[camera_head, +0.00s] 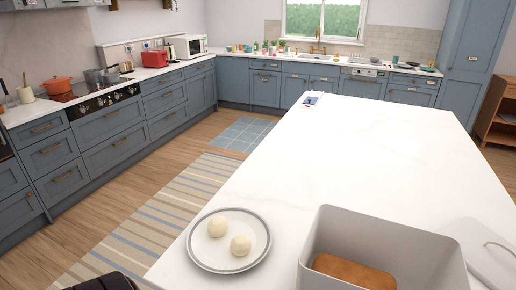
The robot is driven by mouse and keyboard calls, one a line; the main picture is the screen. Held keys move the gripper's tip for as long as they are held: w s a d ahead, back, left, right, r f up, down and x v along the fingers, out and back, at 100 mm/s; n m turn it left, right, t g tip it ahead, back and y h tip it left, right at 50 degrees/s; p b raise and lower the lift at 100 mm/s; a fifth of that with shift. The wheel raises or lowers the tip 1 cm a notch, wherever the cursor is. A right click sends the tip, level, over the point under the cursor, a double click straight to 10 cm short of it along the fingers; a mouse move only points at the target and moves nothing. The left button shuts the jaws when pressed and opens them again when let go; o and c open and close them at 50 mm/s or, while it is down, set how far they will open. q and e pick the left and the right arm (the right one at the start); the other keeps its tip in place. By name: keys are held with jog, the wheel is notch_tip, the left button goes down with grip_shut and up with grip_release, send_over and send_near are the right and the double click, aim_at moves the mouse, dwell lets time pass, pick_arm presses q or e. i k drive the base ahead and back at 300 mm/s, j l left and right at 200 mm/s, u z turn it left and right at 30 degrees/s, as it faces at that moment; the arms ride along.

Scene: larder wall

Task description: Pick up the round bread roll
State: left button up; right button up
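Two pale, round, cream-coloured balls, which look like bread rolls or dough, sit apart on a white plate with a grey rim (201,257). One roll (218,226) is at the upper left and the other roll (240,246) is at the lower right. The plate is near the left front edge of the white island. A brown loaf (352,272) lies inside an open grey bin (416,250) to the right of the plate; its lower part is cut off. A dark part of mine shows at the bottom left edge. No gripper fingers show.
A light lid (484,252) lies right of the bin. The white island top (375,135) is mostly clear beyond, with a small blue-and-white item (312,98) at its far left corner. A striped rug (165,205) covers the floor to the left.

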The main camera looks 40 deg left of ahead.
aim_at(240, 246)
jog(key=u, duration=1.55)
jog(key=i+j+z, duration=0.1)
jog(key=j+z, duration=0.2)
jog(key=j, duration=0.4)
